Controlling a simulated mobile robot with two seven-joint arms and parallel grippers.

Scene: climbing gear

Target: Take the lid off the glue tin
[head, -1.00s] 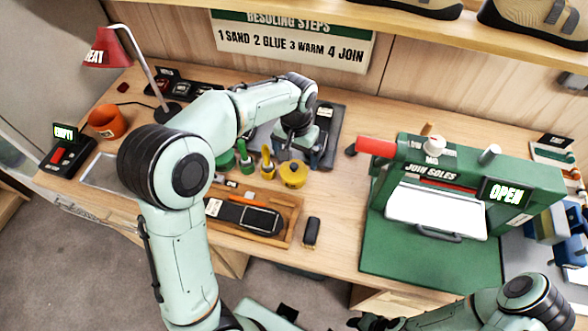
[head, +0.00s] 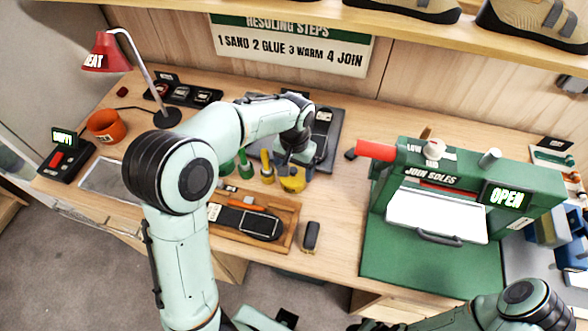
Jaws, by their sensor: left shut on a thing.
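The yellow glue tin (head: 293,185) stands on the bench behind the wooden tray, its top partly covered by my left gripper. My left gripper (head: 291,169) points down from above and is shut on the tin's lid. The fingertips and the lid's edge are too small to make out, and I cannot tell whether the lid is apart from the tin. My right gripper (head: 367,323) is only partly in view at the bottom edge, dark and small, away from the tin; its fingers are unclear.
Green and yellow brush-like tools (head: 244,164) stand just left of the tin. The wooden tray (head: 289,222) holds a sole in front. A dark block (head: 311,237) lies right of it. The green press (head: 420,262) stands at right, reading OPEN. Bare bench lies between tin and press.

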